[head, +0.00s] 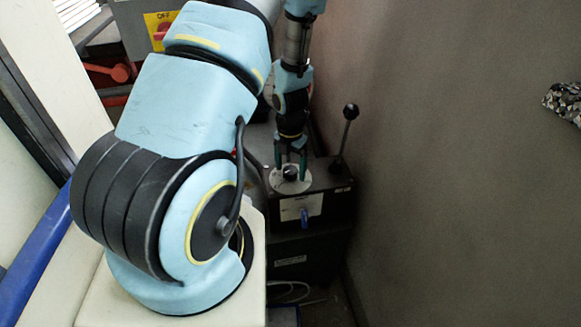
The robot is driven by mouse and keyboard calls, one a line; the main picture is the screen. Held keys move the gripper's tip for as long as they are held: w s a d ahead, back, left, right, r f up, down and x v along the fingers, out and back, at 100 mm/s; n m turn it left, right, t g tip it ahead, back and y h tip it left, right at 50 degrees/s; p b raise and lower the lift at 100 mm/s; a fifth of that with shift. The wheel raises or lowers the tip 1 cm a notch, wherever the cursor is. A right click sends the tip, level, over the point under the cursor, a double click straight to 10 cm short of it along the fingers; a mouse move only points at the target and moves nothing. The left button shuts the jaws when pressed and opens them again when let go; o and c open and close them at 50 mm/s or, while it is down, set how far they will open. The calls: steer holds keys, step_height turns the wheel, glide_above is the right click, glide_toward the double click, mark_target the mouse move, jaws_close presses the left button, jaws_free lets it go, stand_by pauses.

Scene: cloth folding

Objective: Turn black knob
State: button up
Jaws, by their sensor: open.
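The black knob (290,172) sits on a round pale plate (291,186) on top of a dark box in the head view. My gripper (291,166) points down at the knob with its two greenish fingers apart, one on either side of it. I cannot tell whether the fingers touch the knob. The knob's far side is hidden behind my gripper.
A lever with a black ball top (350,112) rises from the dark box (330,180) to the right of my gripper. A blue handle (304,217) is on the box front. A grey wall (450,180) stands close on the right. A yellow OFF switch panel (161,28) is at upper left.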

jaws_close()
stand_by(0.5)
